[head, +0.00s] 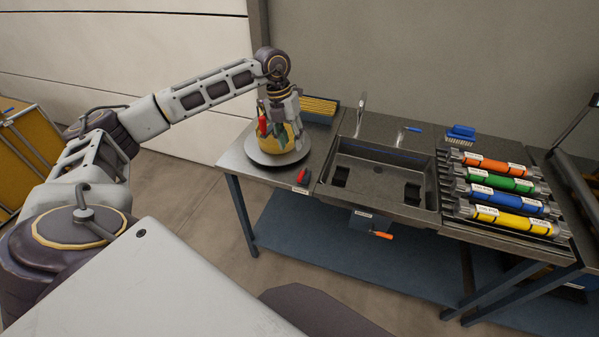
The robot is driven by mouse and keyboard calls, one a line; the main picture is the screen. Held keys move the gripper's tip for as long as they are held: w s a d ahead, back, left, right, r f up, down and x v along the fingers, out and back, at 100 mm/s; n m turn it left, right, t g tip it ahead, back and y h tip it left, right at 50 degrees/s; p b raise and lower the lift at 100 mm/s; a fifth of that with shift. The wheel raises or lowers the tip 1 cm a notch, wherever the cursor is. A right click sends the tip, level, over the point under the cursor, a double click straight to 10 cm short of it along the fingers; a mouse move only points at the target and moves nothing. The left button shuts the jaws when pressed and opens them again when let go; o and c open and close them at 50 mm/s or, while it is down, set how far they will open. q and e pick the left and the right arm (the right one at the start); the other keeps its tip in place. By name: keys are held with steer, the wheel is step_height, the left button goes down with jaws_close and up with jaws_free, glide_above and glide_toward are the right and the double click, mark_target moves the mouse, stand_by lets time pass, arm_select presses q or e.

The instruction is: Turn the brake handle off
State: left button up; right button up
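A small red handle (303,177) sits at the table's front edge, just right of the round grey turntable (253,155), with a white label below it. A second, orange-tipped handle (381,235) sticks out beneath the sink, beside another label. The labels are too small to read, so I cannot tell which is the brake handle. My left gripper (283,118) points down over a yellow body (293,138) with red and green parts on the turntable. Its fingertips overlap that body, and whether they grip it is unclear. My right gripper is out of view.
A sink-like basin (385,205) is set in the table right of the turntable. Several coloured cylinders (497,186) lie in a rack at the right. A blue brush (461,132) and a yellow-filled tray (320,106) are at the back. Floor in front is clear.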

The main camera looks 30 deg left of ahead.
mark_target(300, 175)
arm_select(q)
steer(key=d+f, duration=0.1)
steer(key=f, duration=0.3)
steer(key=f+p, duration=0.1)
steer(key=f, duration=0.3)
steer(key=d+f, duration=0.1)
steer(key=f, duration=0.4)
steer(key=shift+w+d+f+p, duration=0.1)
steer(key=shift+w+d+p, duration=0.15)
steer(key=shift+d+p, duration=0.1)
jaws_close()
